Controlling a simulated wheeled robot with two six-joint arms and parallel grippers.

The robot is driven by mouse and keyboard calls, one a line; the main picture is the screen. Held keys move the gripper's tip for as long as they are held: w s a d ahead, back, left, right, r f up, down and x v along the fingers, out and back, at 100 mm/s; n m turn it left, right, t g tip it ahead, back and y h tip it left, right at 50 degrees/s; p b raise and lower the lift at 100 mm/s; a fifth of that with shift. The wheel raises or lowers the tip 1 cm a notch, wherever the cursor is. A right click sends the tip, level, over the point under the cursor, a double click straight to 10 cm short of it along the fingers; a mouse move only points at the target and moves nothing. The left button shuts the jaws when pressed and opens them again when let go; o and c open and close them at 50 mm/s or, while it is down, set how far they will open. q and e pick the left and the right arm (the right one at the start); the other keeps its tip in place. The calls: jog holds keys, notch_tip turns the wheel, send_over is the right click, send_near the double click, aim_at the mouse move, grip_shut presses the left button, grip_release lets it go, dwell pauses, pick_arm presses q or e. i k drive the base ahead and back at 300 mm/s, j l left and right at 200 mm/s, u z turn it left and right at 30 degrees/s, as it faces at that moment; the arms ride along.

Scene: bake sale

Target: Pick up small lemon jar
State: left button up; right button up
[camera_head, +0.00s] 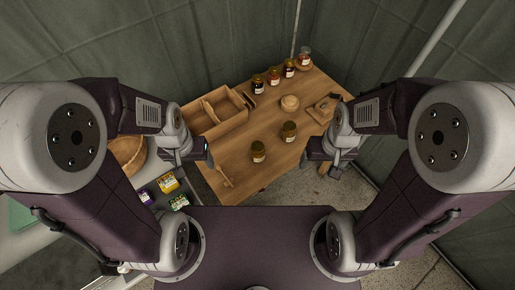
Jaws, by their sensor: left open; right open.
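Several small jars stand on the wooden table (235,150); their labels are too small to read, so I cannot tell which is the small lemon jar. One jar (258,152) with a pale label stands near the table's front, and another jar (289,132) stands behind it to the right. A row of jars runs along the back, from a jar (258,85) at its left end to a jar (305,57) at its right end. My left gripper (203,160) is open, left of the front jar. My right gripper (315,160) is open, right of the two front jars. Both appear empty.
A divided wooden crate (222,128) stands at the table's left. The table around the front jars is mostly clear.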

aim_at(255, 158)
jog(key=l+u, duration=0.15)
jog(key=u, duration=0.25)
jog(key=l+u, duration=0.2)
jog(key=u, duration=0.25)
jog(key=l+u, duration=0.15)
jog(key=u, duration=0.25)
jog(key=k+l+u, duration=0.1)
jog(key=u, duration=0.3)
